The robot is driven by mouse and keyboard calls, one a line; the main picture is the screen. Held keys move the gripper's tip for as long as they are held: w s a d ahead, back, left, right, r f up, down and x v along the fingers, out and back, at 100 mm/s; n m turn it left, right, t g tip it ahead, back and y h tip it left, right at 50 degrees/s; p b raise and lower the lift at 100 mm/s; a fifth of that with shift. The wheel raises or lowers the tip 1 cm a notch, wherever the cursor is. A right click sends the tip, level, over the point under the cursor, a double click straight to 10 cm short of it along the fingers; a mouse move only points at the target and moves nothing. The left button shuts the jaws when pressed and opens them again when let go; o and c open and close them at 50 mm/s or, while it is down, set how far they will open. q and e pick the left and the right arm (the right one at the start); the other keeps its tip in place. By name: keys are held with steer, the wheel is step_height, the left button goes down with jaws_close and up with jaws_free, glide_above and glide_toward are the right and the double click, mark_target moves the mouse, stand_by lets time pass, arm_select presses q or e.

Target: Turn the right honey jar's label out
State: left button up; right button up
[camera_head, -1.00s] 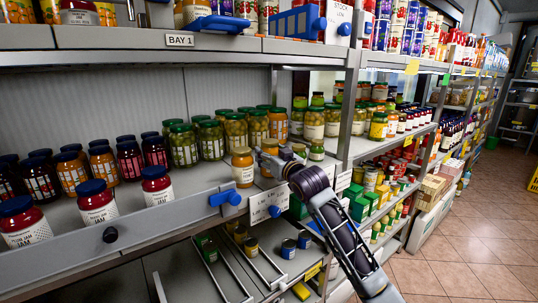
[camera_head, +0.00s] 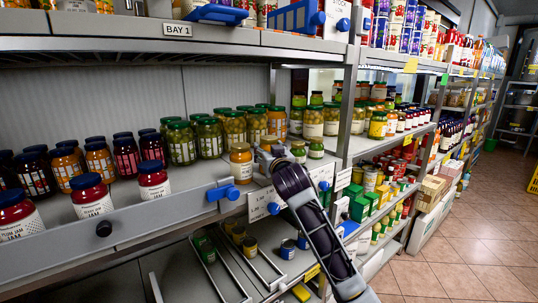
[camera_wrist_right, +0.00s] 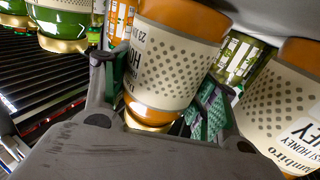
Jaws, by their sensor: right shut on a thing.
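The right honey jar (camera_wrist_right: 172,65) is amber with a gold lid and a cream dotted label; the wrist view shows it upside down. My right gripper (camera_wrist_right: 160,112) is shut on it, a finger on each side. Dots cover most of the label side facing the wrist camera; partial lettering is at its left edge. A second honey jar (camera_wrist_right: 290,105) stands beside it, lettering partly visible. In the head view this second jar (camera_head: 241,163) is left of my right gripper (camera_head: 268,156), which largely hides the held jar. My left gripper is not in view.
Green-lidded jars (camera_head: 209,137) stand behind and left of the gripper. Red jam jars (camera_head: 153,180) line the front left. A shelf front rail (camera_head: 170,212) with blue clips (camera_head: 223,192) runs below. A shelf upright (camera_head: 350,110) is close on the right.

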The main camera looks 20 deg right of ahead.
steer(key=shift+r+m+h, duration=0.1)
steer(key=shift+m+h, duration=0.3)
steer(key=shift+h, duration=0.2)
steer(key=shift+f, duration=0.2)
steer(key=o, duration=1.7)
steer(key=shift+s, duration=0.1)
steer(key=shift+c, duration=0.2)
steer(key=shift+f, duration=0.15)
steer(key=s+a, duration=0.1)
steer(key=s, duration=1)
steer(key=shift+s+a, duration=0.3)
steer(key=shift+s, duration=0.1)
